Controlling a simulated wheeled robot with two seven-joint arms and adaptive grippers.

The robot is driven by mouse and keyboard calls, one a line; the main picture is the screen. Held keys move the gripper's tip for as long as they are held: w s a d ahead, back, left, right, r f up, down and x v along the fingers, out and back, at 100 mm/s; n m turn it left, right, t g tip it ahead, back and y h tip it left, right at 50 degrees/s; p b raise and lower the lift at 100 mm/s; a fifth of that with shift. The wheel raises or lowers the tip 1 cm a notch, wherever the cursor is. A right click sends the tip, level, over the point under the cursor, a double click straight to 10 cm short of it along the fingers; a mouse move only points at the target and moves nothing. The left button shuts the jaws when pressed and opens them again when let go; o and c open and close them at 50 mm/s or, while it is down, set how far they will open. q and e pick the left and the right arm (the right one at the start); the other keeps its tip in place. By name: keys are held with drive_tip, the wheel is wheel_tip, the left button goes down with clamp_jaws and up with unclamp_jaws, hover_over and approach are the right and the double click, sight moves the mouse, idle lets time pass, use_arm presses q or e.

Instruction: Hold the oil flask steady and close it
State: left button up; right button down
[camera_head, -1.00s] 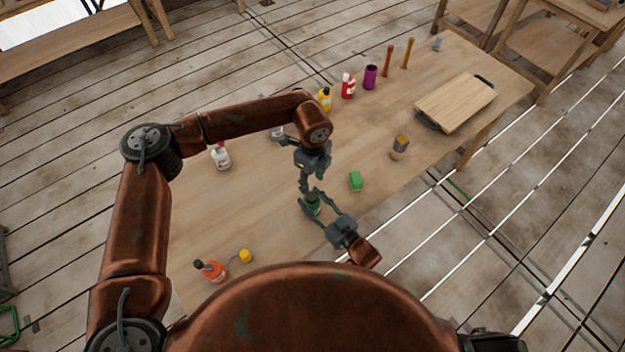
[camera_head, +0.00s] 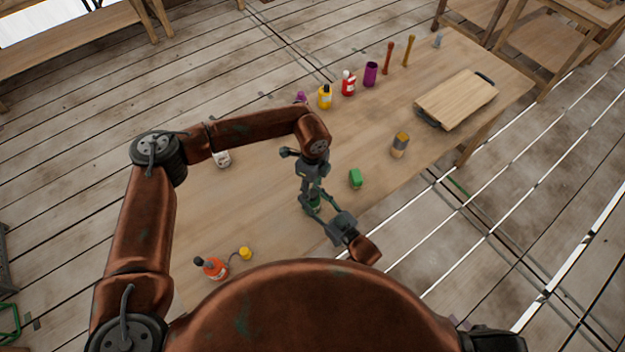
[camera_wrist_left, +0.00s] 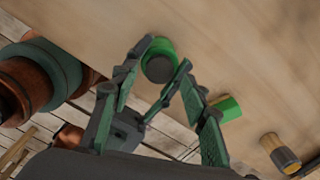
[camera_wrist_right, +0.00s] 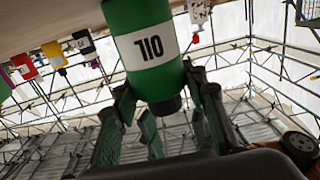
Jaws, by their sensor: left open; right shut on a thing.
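The green oil flask (camera_wrist_right: 143,50) has a white band with dark lettering and a dark top end; I cannot tell whether that end is a cap or a bare neck. The head view shows a little of its green body (camera_head: 312,209) on the table, and the left wrist view looks down on its round dark top (camera_wrist_left: 159,66). My right gripper (camera_head: 318,208) reaches in low from the front right and is shut on the flask. My left gripper (camera_head: 312,190) points down just above the flask, open and apparently empty, and partly hides it.
A green block (camera_head: 355,178) lies right of the flask. An orange bottle (camera_head: 212,268) and yellow piece (camera_head: 245,254) stand front left. A white bottle (camera_head: 222,158) is partly behind my left arm. A brush (camera_head: 400,145) and board (camera_head: 455,100) are right; several bottles line the back.

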sight(312, 201)
use_arm(q)
drive_tip(key=shift+f, duration=1.25)
